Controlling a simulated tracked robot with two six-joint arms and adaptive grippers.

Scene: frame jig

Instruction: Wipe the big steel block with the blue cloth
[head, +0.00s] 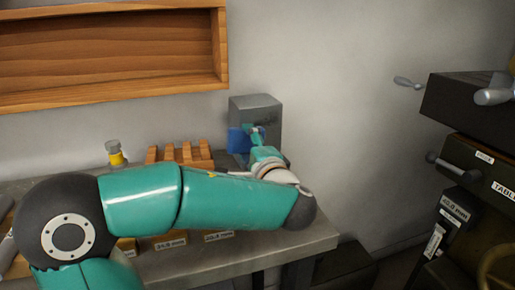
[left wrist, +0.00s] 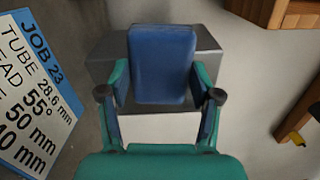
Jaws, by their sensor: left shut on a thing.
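The big steel block (head: 262,103) is a grey box at the back of the bench, near the wall. It also shows in the left wrist view (left wrist: 210,64) behind the cloth. The blue cloth (head: 236,141) is at the block's front face; in the left wrist view the cloth (left wrist: 162,65) is a folded pad covering the middle of the block. My left gripper (head: 256,136) is shut on the cloth, with a finger at each side of it (left wrist: 163,92). Whether the cloth touches the block is hard to tell. My right gripper is not in view.
A slotted wooden rack (head: 180,154) and a yellow-banded bottle (head: 116,154) stand behind my left arm. A wooden shelf (head: 110,95) hangs above. A job sign (left wrist: 38,95) is beside the gripper. A dark machine (head: 465,125) stands right, past the bench's edge (head: 305,249).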

